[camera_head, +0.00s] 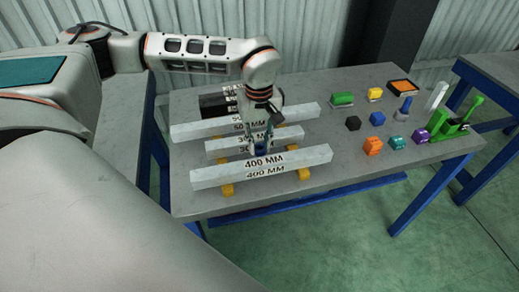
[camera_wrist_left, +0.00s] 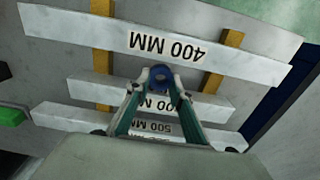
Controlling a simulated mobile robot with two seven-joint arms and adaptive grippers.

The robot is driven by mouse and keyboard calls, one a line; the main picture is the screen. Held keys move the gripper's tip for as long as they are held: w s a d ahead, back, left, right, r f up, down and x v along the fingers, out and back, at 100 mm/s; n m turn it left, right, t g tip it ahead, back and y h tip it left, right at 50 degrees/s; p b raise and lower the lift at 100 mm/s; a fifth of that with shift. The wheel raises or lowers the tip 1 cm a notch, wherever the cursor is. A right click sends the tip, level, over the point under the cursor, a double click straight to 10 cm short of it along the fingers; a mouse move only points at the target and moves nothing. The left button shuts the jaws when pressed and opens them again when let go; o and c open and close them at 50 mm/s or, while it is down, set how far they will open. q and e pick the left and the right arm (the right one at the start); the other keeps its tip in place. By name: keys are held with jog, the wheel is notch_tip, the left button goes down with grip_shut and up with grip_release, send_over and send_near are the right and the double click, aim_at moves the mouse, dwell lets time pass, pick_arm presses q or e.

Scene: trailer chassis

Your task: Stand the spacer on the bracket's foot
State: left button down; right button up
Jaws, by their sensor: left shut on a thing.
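My left gripper (camera_head: 262,152) reaches down over the marked bars on the table. Its fingers are shut on a small blue piece, which shows between the fingertips in the left wrist view (camera_wrist_left: 160,75). The piece appears rounded, and I cannot tell for certain whether it is the spacer. It is close to the middle bar and the 400 MM bar (camera_head: 310,158); contact is unclear. No part is clearly recognisable as the bracket or its foot. A green upright piece (camera_head: 461,122) stands at the table's right end. My right gripper is not in view.
The pale bars lie parallel across yellow rails (camera_head: 226,188), with a black block (camera_head: 212,104) behind. Several small coloured parts, including an orange one (camera_head: 373,146) and a black one (camera_head: 353,123), stand on the right. The grey table (camera_head: 345,178) is bare along its front right.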

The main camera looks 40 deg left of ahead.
aim_at(260, 152)
pick_arm(q)
jog(key=shift+f, duration=1.3)
jog(key=shift+f, duration=0.6)
jog(key=c, duration=1.8)
grip_release()
